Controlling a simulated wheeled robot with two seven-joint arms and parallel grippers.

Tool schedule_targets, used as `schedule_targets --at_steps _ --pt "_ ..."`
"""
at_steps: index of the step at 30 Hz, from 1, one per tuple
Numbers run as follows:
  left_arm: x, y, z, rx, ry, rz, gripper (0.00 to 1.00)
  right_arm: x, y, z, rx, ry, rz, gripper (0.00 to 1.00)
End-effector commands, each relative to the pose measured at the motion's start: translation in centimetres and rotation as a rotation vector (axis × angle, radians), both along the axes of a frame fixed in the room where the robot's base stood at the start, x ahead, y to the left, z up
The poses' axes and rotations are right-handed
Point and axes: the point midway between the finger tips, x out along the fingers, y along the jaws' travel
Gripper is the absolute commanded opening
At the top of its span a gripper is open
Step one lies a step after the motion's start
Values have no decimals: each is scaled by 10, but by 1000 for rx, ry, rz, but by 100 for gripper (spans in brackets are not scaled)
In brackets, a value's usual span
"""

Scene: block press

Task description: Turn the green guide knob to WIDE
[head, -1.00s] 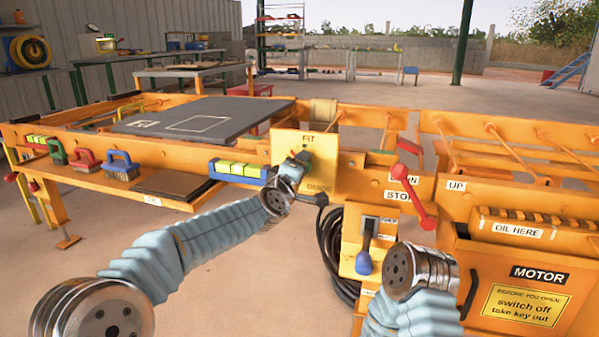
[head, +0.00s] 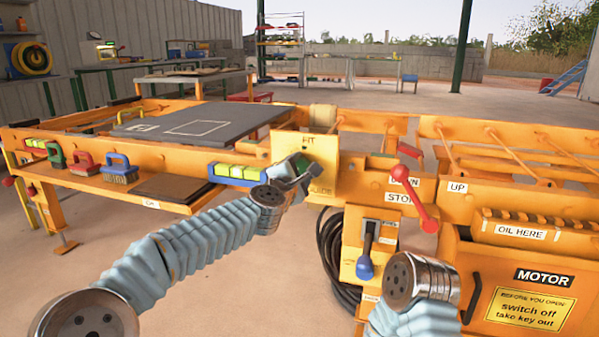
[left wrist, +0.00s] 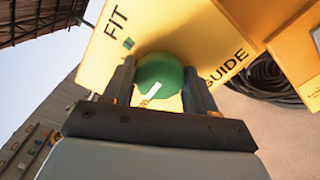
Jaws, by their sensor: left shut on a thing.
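The green guide knob (left wrist: 162,73) sits on a yellow plate (head: 325,150) marked FIT and GUIDE. My left gripper (left wrist: 160,84) is shut on the knob, one finger on each side of it. A white mark on the knob points down and left in the left wrist view, away from the FIT label (left wrist: 115,20). In the head view my left gripper (head: 298,166) covers most of the knob. No WIDE label is readable. My right arm shows at the lower right of the head view, but its gripper is not seen.
A blue-handled lever (head: 365,266) and a red lever (head: 428,222) stand right of the plate. A black cable coil (head: 333,255) hangs below. Several handled brushes sit on the ledge (head: 180,187) at the left. Open floor lies in front.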

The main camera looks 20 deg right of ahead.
Motion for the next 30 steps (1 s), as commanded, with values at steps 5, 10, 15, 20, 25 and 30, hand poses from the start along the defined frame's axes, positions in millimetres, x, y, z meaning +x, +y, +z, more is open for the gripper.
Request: schedule_targets --at_steps 5,10,15,20,25,30 --pt "1 1 -2 -31 24 2 26 0 0 -1 0 0 0 43" --pt "1 1 -2 -41 30 2 26 0 0 -2 0 0 0 43" --pt "1 1 -2 -42 31 2 26 0 0 -2 0 -1 0 43" --pt "1 1 -2 -41 32 2 60 0 0 -2 0 -1 0 43" --pt "1 0 -1 -41 30 1 81 0 0 -2 0 0 0 43" --pt "0 0 -1 -41 29 0 81 0 0 -1 0 0 0 43"
